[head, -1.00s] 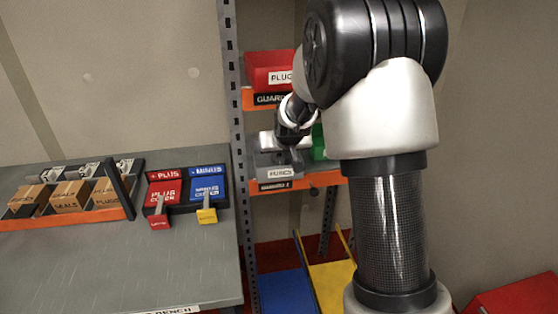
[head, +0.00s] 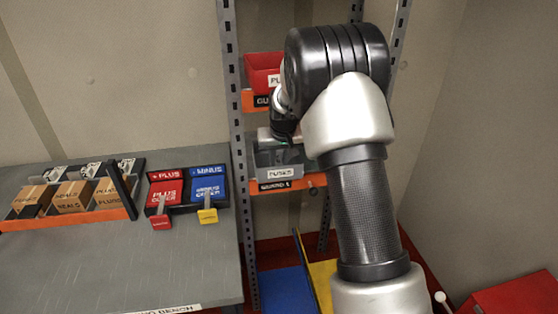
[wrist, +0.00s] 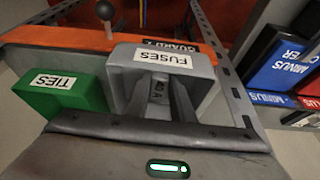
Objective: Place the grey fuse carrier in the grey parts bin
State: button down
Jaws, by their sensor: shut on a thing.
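The grey parts bin, labelled FUSES, stands on an orange-edged shelf in the head view (head: 268,158) and fills the middle of the wrist view (wrist: 205,72). My gripper (wrist: 160,88) reaches into the open top of this bin. Its two fingers are shut on the grey fuse carrier (wrist: 158,86), of which a face marked 40 A shows between them. The carrier's lower end and whether it touches the bin floor are hidden. In the head view my gripper is mostly hidden by my arm and the bin.
A green bin labelled TIES (wrist: 62,92) stands beside the grey bin. A red bin (head: 262,70) sits on the shelf above. A perforated rack post (head: 237,150) stands close to the left. The bench (head: 120,265) holds red and blue covers (head: 207,186).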

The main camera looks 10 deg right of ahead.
jog(key=shift+f, duration=0.2)
jog(key=c, duration=1.5)
grip_release()
jog(key=shift+c, duration=0.2)
jog(key=shift+r, duration=0.1)
